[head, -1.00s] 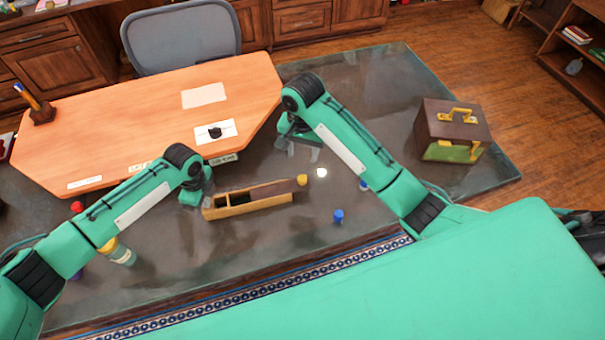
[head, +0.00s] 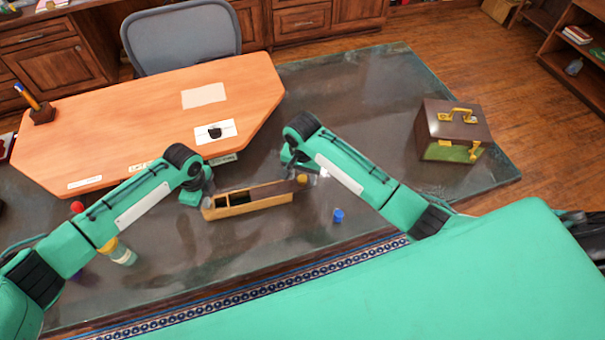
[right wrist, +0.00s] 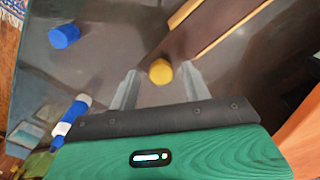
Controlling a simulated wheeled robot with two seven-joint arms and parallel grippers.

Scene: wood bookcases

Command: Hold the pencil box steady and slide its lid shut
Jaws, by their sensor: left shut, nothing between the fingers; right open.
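The long wooden pencil box (head: 248,208) lies on the dark glass-like tabletop. Its dark brown lid (head: 272,190) sticks out past the box's right end, leaving compartments at the left uncovered. A yellow knob (head: 302,179) sits at the lid's right end; it also shows in the right wrist view (right wrist: 160,71). My right gripper (right wrist: 160,88) is open, with the knob between its fingers and gaps visible on both sides. In the head view my right gripper (head: 308,172) is over the lid's right end. My left gripper (head: 205,201) is shut at the box's left end; contact is unclear.
A blue cap (head: 338,216) stands in front of the right gripper. A blue-and-white item (right wrist: 70,118) lies near it in the right wrist view. A jar (head: 122,254) and a red ball (head: 77,207) are by my left arm. A brown case (head: 453,128) stands at right.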

